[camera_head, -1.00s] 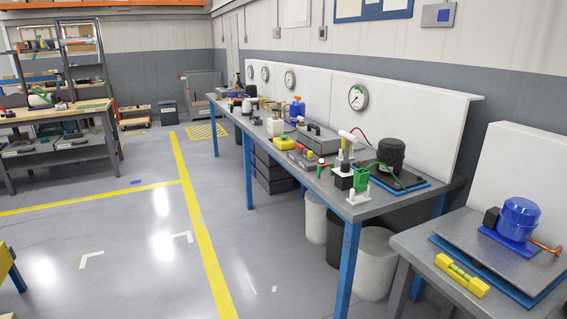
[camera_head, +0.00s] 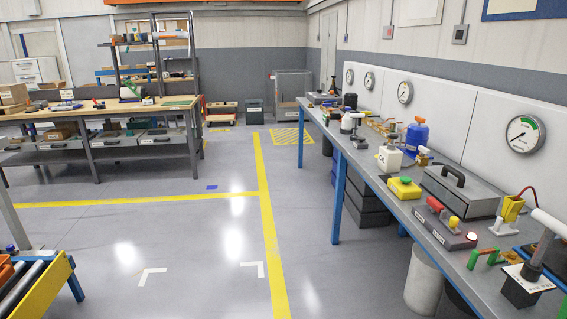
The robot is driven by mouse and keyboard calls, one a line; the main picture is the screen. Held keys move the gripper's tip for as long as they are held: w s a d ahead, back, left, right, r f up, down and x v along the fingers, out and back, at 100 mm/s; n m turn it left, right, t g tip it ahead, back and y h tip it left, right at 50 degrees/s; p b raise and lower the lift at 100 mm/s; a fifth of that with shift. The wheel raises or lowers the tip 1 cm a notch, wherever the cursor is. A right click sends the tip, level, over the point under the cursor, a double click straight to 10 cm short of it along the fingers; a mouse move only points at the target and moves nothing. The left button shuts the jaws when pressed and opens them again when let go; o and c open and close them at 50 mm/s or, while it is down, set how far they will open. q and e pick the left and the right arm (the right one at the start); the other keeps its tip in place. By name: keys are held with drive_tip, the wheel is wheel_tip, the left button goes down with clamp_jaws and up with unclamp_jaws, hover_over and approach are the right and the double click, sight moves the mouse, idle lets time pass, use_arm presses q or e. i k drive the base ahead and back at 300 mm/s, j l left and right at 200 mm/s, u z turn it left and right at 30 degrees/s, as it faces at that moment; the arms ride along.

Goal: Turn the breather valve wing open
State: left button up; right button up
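I cannot tell for sure which part is the breather valve wing. Candidates stand on the long workbench (camera_head: 400,190) on the right. A flat dark unit (camera_head: 445,232) carries a red part, a yellow part and a lit red button. A blue canister (camera_head: 416,136) stands further back. Neither of my grippers is in view.
A yellow box with a green button (camera_head: 404,188) and a grey case with a handle (camera_head: 460,190) sit on the bench. Bins stand under it. A roller conveyor (camera_head: 35,290) is at lower left. The floor between (camera_head: 200,240) is clear.

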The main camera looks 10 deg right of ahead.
sight(419, 119)
drive_tip(key=i+z, duration=0.4)
drive_tip(key=i, duration=0.15)
drive_tip(key=i+j+z, duration=0.85)
drive_tip(key=i, duration=0.15)
drive_tip(key=i+j+z, duration=0.25)
drive_tip(key=i+j, duration=0.2)
drive_tip(key=i+j+z, duration=0.25)
drive_tip(key=i+j, duration=0.3)
drive_tip(key=i+j+z, duration=0.25)
drive_tip(key=i+j, duration=0.2)
drive_tip(key=j, duration=0.2)
